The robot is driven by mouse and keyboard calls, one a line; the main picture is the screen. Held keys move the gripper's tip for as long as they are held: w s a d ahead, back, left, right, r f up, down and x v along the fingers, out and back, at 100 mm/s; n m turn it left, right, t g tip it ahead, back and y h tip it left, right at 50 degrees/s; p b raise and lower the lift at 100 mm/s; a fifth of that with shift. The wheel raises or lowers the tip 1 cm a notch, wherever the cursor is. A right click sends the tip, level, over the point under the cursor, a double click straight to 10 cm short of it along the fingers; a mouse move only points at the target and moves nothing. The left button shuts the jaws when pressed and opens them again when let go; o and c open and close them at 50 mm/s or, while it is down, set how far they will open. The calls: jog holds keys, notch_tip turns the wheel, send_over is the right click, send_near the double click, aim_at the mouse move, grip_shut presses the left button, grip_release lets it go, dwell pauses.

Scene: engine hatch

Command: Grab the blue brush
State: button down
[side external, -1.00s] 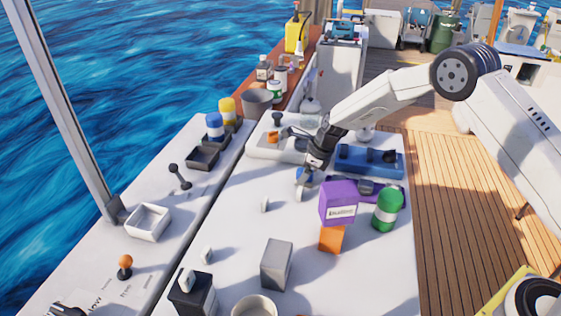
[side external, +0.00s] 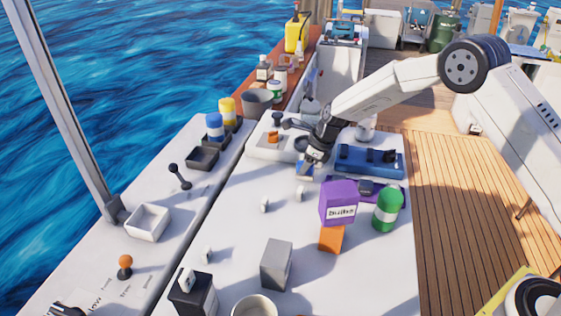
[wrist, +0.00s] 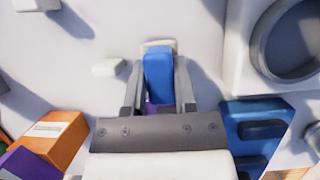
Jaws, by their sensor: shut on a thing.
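The blue brush (wrist: 158,75) is between the two fingers of my gripper (wrist: 158,88) in the wrist view, with a pale end (wrist: 158,44) showing beyond the fingertips. My gripper is shut on it. In the side view my gripper (side external: 311,163) is over the white worktop, left of the blue tray, with a bit of blue (side external: 304,171) at its tips. Most of the brush is hidden there by the gripper. I cannot tell whether the brush touches the worktop.
A small white peg (side external: 300,194) stands just in front of my gripper. The blue tray (side external: 368,162) is close on the right. A purple box (side external: 339,203), an orange box (side external: 331,239) and a green can (side external: 388,209) stand nearer.

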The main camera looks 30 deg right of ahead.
jog(key=s+d+r, duration=0.1)
jog(key=s+r, duration=0.9)
jog(key=s, duration=0.4)
jog(key=shift+r, duration=0.2)
dwell(0.5)
